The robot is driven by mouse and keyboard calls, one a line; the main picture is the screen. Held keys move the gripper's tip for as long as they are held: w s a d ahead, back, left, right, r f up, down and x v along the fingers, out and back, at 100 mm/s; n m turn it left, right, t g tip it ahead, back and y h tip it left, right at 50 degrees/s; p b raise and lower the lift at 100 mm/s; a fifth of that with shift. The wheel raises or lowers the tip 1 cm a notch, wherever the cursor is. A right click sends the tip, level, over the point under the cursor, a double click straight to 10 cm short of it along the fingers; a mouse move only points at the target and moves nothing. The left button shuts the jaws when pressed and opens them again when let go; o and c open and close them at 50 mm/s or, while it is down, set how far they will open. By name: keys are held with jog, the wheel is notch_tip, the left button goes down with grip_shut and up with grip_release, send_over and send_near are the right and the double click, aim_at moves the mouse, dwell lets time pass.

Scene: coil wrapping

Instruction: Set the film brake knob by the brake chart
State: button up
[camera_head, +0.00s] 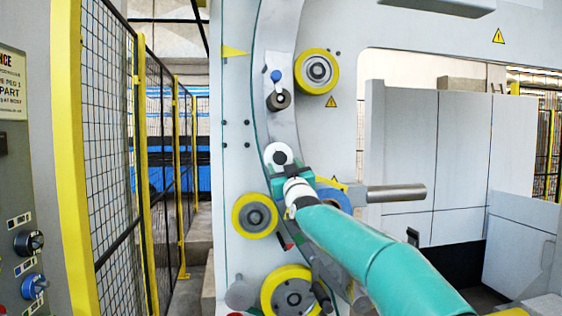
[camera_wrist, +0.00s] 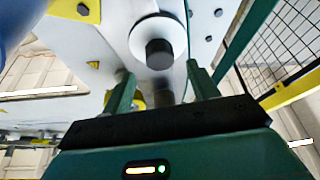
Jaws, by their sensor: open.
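A white disc with a dark round knob (camera_wrist: 159,53) at its centre, likely the film brake knob, is on the grey machine face in the wrist view. In the head view the white disc (camera_head: 279,154) shows just above my gripper (camera_head: 284,168), at the end of my teal arm. In the wrist view the two green fingers of my gripper (camera_wrist: 160,80) are spread apart, with nothing between their tips. The knob appears beyond the fingertips, roughly centred between them, and apart from both. I cannot make out a pointer or scale on it. No brake chart is recognisable.
Yellow-rimmed rollers (camera_head: 255,216) surround the arm on the machine, with another above (camera_head: 317,71). A blue-topped lever (camera_head: 276,76) sits above the disc. A grey bar (camera_head: 391,193) sticks out right. A panel with knobs (camera_head: 28,242) and yellow-framed mesh fence stand left.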

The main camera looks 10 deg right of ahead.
aim_at(280, 159)
jog(key=shift+x, duration=2.4)
jog(key=shift+c, duration=0.5)
jog(key=c, duration=0.9)
jog(key=shift+m, duration=0.4)
